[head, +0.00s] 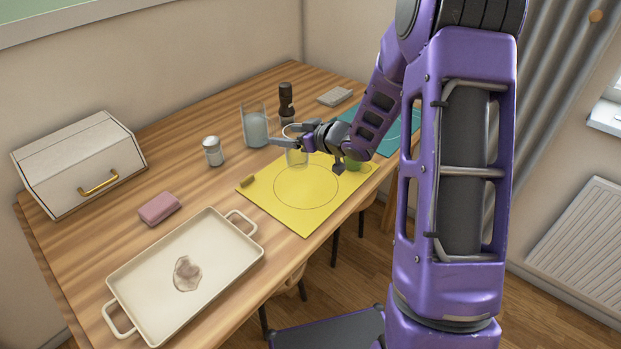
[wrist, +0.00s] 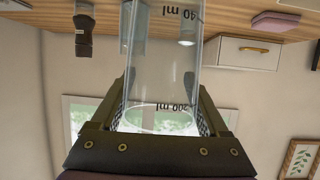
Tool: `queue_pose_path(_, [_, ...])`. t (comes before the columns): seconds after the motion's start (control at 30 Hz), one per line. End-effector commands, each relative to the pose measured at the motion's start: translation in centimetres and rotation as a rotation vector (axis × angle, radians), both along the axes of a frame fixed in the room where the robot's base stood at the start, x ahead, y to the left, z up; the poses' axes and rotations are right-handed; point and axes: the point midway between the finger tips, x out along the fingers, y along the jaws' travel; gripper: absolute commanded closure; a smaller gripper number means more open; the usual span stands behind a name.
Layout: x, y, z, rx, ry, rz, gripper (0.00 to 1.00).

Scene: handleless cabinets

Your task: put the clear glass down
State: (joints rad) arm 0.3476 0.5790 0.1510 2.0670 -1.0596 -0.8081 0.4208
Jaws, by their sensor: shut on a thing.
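The clear glass (wrist: 160,65) has dark millilitre markings and stands between my gripper's two fingers in the wrist view. My gripper (wrist: 163,118) is shut on it near its rim. That view is upside down, with the table at the top, so the glass looks upright. In the head view my gripper (head: 293,138) holds the glass (head: 297,157) at the far edge of the yellow mat (head: 270,207), which carries a thin drawn circle. I cannot tell whether the glass base touches the surface.
A clear container (head: 256,127), dark mill (head: 286,103) and shaker (head: 213,152) stand behind and left. A green item (head: 353,164) is beside my wrist. A teal mat (head: 404,130) lies right. A cream tray (head: 225,284), pink sponge (head: 159,208) and bread box (head: 80,165) are left. The mat's circle is empty.

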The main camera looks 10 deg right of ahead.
Motion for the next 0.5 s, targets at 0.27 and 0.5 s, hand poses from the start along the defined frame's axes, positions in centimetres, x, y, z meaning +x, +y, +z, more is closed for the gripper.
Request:
queue_pose_path(0.27, [0.3, -0.9, -1.6, 0.002, 0.002, 0.048, 0.91])
queue_pose_path(0.5, [0.3, -0.9, -5.7, 0.003, 0.000, 0.048, 0.91])
